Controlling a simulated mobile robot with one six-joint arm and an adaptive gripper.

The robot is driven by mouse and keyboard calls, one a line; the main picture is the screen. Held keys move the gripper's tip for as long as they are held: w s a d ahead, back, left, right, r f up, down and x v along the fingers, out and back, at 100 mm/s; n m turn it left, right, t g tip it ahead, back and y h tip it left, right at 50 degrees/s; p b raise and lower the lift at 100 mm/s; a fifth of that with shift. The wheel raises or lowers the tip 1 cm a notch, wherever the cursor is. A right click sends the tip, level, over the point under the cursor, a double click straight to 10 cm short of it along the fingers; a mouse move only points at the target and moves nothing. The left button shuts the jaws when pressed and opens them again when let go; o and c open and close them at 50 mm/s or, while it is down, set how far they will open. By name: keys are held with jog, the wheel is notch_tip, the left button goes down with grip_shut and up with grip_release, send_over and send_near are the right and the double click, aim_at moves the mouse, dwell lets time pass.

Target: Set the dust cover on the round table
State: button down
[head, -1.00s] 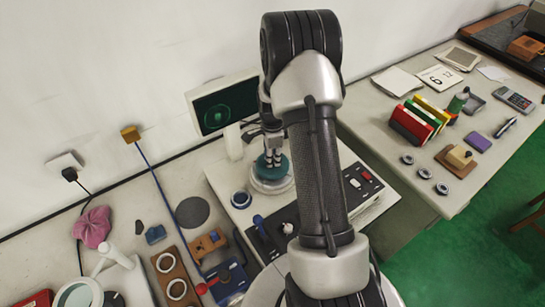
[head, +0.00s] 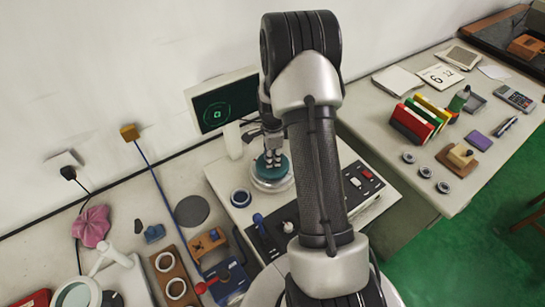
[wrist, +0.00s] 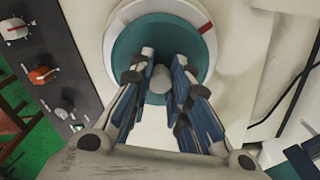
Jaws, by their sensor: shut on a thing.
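The dust cover (wrist: 126,48) is a teal round lid with a grey knob at its middle. It also shows in the head view (head: 263,172), low over the round table. The round table (head: 273,187) is a pale disc on the white instrument; in the wrist view its pale rim (wrist: 205,25) with a red mark shows around the cover. My gripper (wrist: 161,78) is shut on the cover's knob from above; it also shows in the head view (head: 272,157). The cover looks level and roughly centred. I cannot tell whether it touches the table or hangs just above it.
A screen (head: 222,101) stands behind the instrument at left. A blue ring (head: 240,198) lies on the instrument left of the table. A dark control panel (wrist: 45,70) with knobs borders it. A second table (head: 425,175) at right holds books and rings.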

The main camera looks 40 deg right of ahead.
dwell(0.6)
jog(key=c, duration=1.4)
grip_release()
jog(key=shift+r, duration=0.1)
notch_tip(320, 180, up, 12)
jog(key=shift+f, duration=0.1)
jog(key=shift+s, duration=0.1)
